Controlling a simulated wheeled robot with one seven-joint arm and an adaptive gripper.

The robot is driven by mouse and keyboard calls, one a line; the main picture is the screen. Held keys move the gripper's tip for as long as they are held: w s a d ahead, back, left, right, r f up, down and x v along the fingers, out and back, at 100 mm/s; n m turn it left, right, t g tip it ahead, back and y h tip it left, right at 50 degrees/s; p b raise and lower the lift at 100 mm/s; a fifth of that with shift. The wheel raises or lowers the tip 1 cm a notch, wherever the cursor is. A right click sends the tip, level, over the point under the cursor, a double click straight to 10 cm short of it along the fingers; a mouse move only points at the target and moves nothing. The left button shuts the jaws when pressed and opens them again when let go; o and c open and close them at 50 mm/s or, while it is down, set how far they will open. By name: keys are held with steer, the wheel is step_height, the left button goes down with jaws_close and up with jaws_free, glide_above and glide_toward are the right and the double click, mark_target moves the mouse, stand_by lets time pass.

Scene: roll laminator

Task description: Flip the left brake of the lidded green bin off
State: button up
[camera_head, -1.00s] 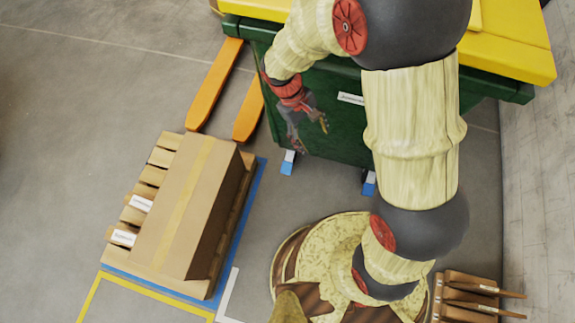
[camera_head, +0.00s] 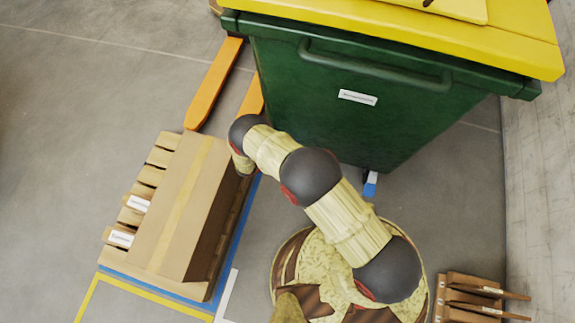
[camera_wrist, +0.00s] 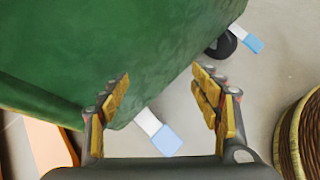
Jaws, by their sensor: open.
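The green bin (camera_head: 300,110) with its yellow lid (camera_head: 400,28) stands at the back of the head view. Its green wall (camera_wrist: 110,45) fills the upper left of the wrist view. The left brake (camera_wrist: 158,132), a white lever with a light blue tip, sticks out from under the bin, framed between the fingers of my gripper (camera_wrist: 162,85). My gripper is open and empty; contact with the brake cannot be told. The right brake (camera_head: 370,185) also shows in the wrist view (camera_wrist: 245,38), beside a black wheel. In the head view, my arm hides the gripper and left brake.
A brown box (camera_head: 175,215) on a wooden pallet stands left of my arm. Orange forks (camera_head: 214,83) lie on the floor left of the bin. A small wooden pallet-like item (camera_head: 462,290) is at lower right. Floor between bin and right wall is clear.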

steer(key=s+a+f+n+t+y, duration=0.1)
steer(key=a+f+n+t+y, duration=0.15)
steer(key=f, duration=0.45)
steer(key=s+a+f+n+t+y+b, duration=0.1)
steer(key=f+n+t, duration=0.1)
steer(key=f+n, duration=0.3)
steer(key=s+a+f+n+t+y, duration=0.1)
steer(key=f+n+t+y, duration=0.1)
steer(key=f, duration=0.6)
steer(key=shift+b+x, duration=1.35)
steer(key=shift+x, duration=1.9)
steer(key=shift+r, duration=0.15)
steer(key=shift+c, duration=0.3)
steer(key=c, duration=1.5)
jaws_close()
